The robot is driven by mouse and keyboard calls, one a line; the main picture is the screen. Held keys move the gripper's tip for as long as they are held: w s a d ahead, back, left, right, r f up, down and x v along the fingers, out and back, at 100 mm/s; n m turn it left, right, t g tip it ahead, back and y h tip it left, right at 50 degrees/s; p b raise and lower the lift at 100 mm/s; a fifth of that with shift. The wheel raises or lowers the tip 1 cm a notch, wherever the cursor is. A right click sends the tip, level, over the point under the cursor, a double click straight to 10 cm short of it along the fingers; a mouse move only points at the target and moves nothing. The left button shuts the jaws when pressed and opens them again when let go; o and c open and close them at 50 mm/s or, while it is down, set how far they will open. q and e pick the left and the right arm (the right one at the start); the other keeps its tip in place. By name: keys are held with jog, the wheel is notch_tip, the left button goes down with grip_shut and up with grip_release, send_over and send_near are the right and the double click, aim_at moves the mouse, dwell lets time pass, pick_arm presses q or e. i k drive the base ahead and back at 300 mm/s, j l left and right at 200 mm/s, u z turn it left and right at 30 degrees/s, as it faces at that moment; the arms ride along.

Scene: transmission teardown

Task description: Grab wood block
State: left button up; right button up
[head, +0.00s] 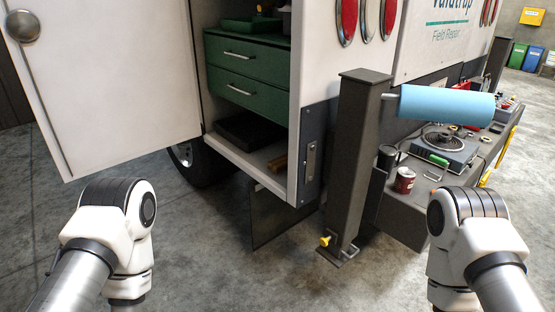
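A brown wood block (278,163) lies on the floor of the open lower compartment of the white service truck, close to its right wall. Part of it is hidden behind the compartment's front right edge. My two arms show only as white and grey links at the lower left and lower right, well short of the block. Neither gripper is in view.
A black case (240,133) lies left of the block, below green drawers (248,72). An open white door (110,80) stands at left. A dark post (355,160) with a blue roll (445,105) stands right. A rear bench holds a red can (404,181).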

aim_at(278, 165)
jog(key=j, duration=0.2)
jog(key=i+z, duration=0.1)
jog(key=z, duration=0.45)
jog(key=i+j+z, duration=0.35)
jog(key=j, duration=0.25)
jog(key=i+j+z, duration=0.15)
jog(key=j, duration=0.2)
jog(key=i+j+z, duration=0.2)
jog(key=j, duration=0.15)
jog(key=j+z, duration=0.15)
jog(key=j, duration=0.25)
jog(key=i+j, duration=0.15)
jog(key=i, duration=0.15)
jog(key=i+j, duration=0.15)
jog(key=i, duration=0.15)
